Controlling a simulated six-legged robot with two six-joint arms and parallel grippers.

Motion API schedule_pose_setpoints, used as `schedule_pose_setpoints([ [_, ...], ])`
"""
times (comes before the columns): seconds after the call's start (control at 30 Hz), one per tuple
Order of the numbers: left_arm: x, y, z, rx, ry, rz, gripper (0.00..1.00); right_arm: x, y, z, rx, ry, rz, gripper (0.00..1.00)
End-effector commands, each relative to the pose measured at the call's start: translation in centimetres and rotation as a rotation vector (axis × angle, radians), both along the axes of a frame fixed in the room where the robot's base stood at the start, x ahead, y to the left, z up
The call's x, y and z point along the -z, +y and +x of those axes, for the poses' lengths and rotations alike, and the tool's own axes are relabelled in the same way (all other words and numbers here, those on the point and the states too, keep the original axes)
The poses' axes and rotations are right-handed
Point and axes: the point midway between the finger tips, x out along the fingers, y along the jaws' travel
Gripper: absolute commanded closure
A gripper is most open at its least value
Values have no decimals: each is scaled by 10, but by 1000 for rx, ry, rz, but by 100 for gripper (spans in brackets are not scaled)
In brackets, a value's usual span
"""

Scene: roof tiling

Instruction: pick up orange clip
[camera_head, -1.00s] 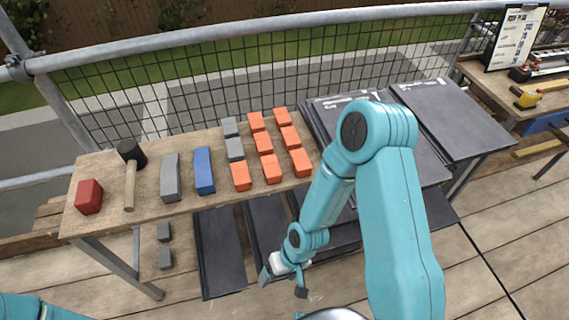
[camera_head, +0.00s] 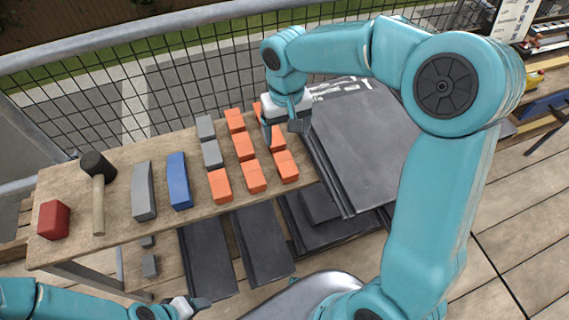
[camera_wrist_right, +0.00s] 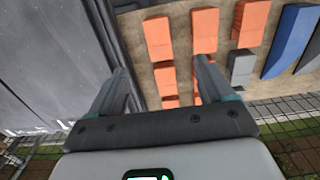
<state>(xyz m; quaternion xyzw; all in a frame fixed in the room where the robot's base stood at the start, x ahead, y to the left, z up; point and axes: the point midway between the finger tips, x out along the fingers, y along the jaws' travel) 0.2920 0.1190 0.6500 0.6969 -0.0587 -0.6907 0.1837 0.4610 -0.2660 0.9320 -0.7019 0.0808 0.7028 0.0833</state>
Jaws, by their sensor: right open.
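Several orange clips lie in rows on the wooden table, among them a front right clip (camera_head: 286,166), a middle clip (camera_head: 244,146) and a front left clip (camera_head: 220,185). My right gripper (camera_head: 284,135) is open above the back right clips and partly hides them. In the right wrist view the right gripper (camera_wrist_right: 160,72) has its fingers apart and nothing held. A column of orange clips, with its largest clip (camera_wrist_right: 158,38), shows between the fingers; another column (camera_wrist_right: 205,30) is beside the right finger. My left gripper (camera_head: 190,305) is low at the bottom left, its jaws unclear.
Grey clips (camera_head: 212,154), a blue bar (camera_head: 179,181), a grey bar (camera_head: 144,190), a hammer (camera_head: 98,190) and a red block (camera_head: 53,219) lie left of the orange clips. Dark tiles (camera_head: 365,140) stand right of the table (camera_head: 120,240). A mesh railing runs behind.

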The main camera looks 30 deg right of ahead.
Motion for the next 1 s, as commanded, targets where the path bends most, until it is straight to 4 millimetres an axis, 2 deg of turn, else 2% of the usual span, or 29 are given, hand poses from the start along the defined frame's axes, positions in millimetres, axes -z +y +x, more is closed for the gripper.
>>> schedule_pose_setpoints([
  [0.07,1,0,0,0,0,0,40,9,-2,-4,3,5,-4,19],
  [0.4,6,0,0,0,0,0,40,86,-4,-11,3,8,-1,19],
  [0.5,7,0,0,0,0,0,40,100,-5,-10,4,6,-3,19],
  [0.67,7,0,0,0,0,0,40,111,-5,-10,3,5,-2,19],
  [0.9,6,0,0,0,0,0,40,148,-6,-16,4,8,-1,19],
  [1.0,6,0,0,0,0,0,40,157,-6,-15,2,5,-1,19],
])
